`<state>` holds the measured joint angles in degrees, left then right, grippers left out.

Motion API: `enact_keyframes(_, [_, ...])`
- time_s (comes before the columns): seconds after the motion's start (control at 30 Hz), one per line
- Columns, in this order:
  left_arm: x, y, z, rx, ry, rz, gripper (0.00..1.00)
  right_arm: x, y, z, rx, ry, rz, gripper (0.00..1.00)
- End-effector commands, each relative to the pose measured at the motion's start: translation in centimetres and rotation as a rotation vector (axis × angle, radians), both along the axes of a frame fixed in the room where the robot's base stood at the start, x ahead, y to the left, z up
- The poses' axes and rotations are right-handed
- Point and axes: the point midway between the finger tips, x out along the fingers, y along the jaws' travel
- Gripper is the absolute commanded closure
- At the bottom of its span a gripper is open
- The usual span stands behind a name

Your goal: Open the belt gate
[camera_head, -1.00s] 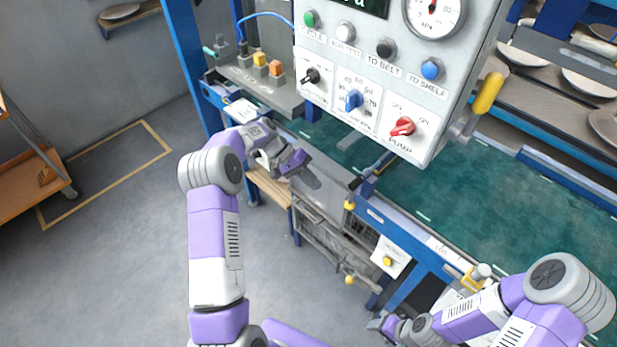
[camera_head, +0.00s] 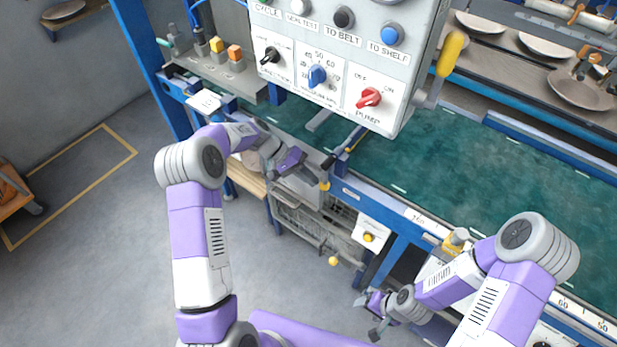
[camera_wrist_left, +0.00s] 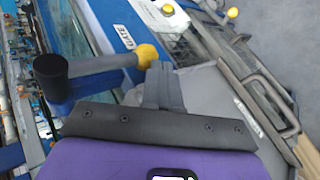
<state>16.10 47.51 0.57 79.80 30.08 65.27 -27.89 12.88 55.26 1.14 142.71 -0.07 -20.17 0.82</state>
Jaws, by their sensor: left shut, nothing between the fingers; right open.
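The gate lever shows beside the blue belt frame (camera_head: 350,190) in the head view, with a dark arm and a yellow knob (camera_head: 324,186). In the left wrist view a grey bar runs from a black cylinder (camera_wrist_left: 50,70) to the yellow knob (camera_wrist_left: 150,56), near a "GATE" label (camera_wrist_left: 124,36) on the blue frame. My left gripper (camera_head: 304,170) is shut and empty, just left of the knob. Its fingers (camera_wrist_left: 164,85) appear close beside the knob; I cannot tell whether they touch. My right gripper (camera_head: 368,312) is open and empty, low in front of the frame.
The control panel (camera_head: 335,60) hangs above the green belt (camera_head: 450,150). A wire basket (camera_head: 300,225) sits below the frame near my left gripper. Plates (camera_head: 578,90) lie on the shelf at the back right.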

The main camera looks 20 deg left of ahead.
Motion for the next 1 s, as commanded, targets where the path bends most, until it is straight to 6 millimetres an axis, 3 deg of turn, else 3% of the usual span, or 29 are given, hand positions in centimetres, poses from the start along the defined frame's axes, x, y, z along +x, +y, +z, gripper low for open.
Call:
enact_keyframes(0.67, [-0.5, -1.2, -0.8, -0.133, 0.051, -0.003, 1.0, 0.0, 0.0, -0.9, 0.0, 0.0, 0.0, 0.35])
enact_keyframes(1.0, [-1.5, -2.2, -1.5, -0.372, 0.136, 0.017, 1.0, 0.0, 0.0, -2.2, 0.0, 0.0, 0.0, 0.35])
